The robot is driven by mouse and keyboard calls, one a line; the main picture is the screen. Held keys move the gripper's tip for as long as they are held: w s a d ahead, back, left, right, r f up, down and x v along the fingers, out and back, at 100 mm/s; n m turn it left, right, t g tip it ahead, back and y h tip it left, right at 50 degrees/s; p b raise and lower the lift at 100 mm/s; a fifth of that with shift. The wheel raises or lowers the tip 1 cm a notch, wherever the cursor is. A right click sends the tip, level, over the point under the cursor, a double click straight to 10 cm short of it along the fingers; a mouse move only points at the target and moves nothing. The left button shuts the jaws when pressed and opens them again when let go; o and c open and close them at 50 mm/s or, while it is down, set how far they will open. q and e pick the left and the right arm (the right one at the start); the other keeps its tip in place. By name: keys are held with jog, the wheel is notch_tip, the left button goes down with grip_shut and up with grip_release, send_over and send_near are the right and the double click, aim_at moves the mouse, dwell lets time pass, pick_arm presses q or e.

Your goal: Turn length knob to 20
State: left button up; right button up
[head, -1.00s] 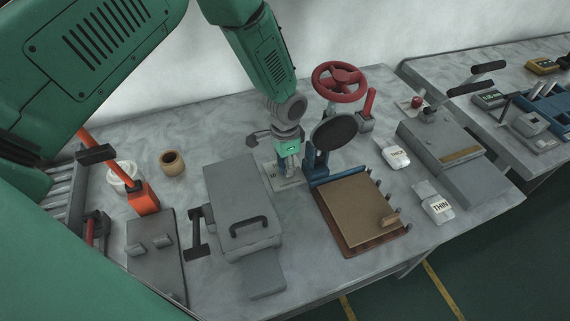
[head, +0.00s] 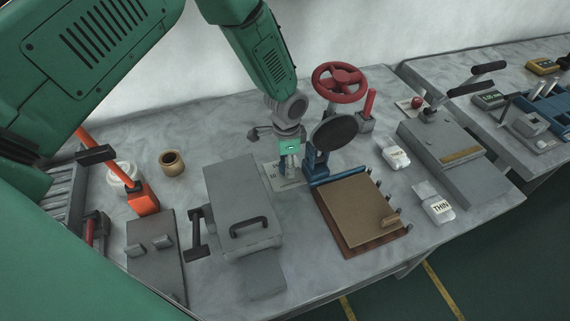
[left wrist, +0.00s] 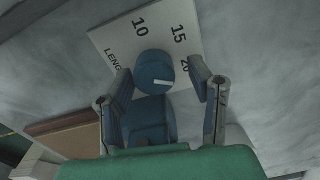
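The length knob (left wrist: 155,70) is a round blue dial with a white pointer line. It stands on a pale label plate (left wrist: 115,35) printed 10, 15, 20 and a partly hidden "LENG". My left gripper (left wrist: 158,85) is open, with one finger on each side of the knob; gaps show between fingers and knob. In the head view my left gripper (head: 290,172) is low over the plate (head: 272,176) and hides the knob. My right gripper is not in view.
A blue stand with a dark disc (head: 335,131) and a red handwheel (head: 339,82) are close right of the gripper. A grey box with a handle (head: 240,200) is close left. A brown board (head: 358,212) lies in front right. Bare bench shows behind the box.

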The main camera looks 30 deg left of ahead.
pick_arm(q)
jog(key=shift+s+f, duration=0.1)
jog(key=shift+f, duration=0.05)
notch_tip(320, 180, up, 12)
dwell(0.6)
jog(key=shift+f, duration=0.1)
